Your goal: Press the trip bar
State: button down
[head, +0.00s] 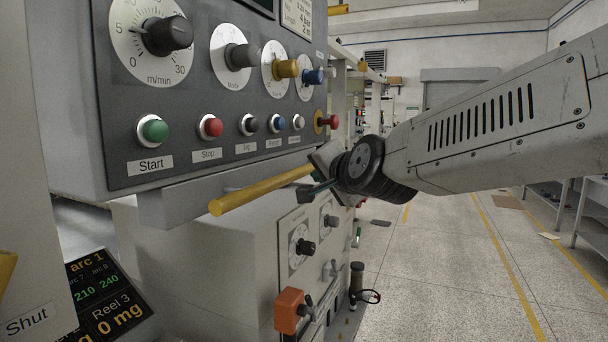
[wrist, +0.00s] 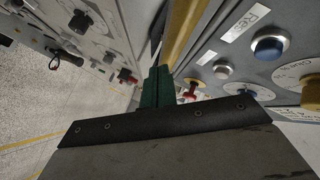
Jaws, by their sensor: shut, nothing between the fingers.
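A yellow bar (head: 255,191), which looks like the trip bar, sticks out below the button panel and runs back toward my gripper. Its near end is free and its far end is hidden by my gripper. My gripper (head: 316,188) is at the bar's far part, beneath the row of buttons. In the wrist view the shut, dark green fingers (wrist: 157,86) hold nothing, and the yellow bar (wrist: 184,32) runs up just beyond their tips. I cannot tell whether they touch it.
The control panel (head: 120,95) above carries dials and buttons, including green Start (head: 153,131) and red Stop (head: 210,127). The floor (head: 440,270) to the right is open.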

jog(key=shift+a, duration=0.15)
jog(key=shift+w+a, duration=0.15)
jog(key=shift+a, duration=0.15)
jog(key=shift+w+a, duration=0.3)
jog(key=shift+a, duration=0.55)
dwell(0.9)
jog(key=shift+s+d, duration=0.25)
jog(key=shift+d, duration=0.4)
jog(key=shift+s+d, duration=0.2)
jog(key=shift+d, duration=0.4)
jog(key=shift+d, duration=0.15)
jog(key=shift+s+d, duration=0.3)
jog(key=shift+d, duration=0.45)
jog(key=shift+s+d, duration=0.25)
jog(key=shift+d, duration=0.45)
jog(key=shift+s+d, duration=0.3)
jog(key=shift+d, duration=0.45)
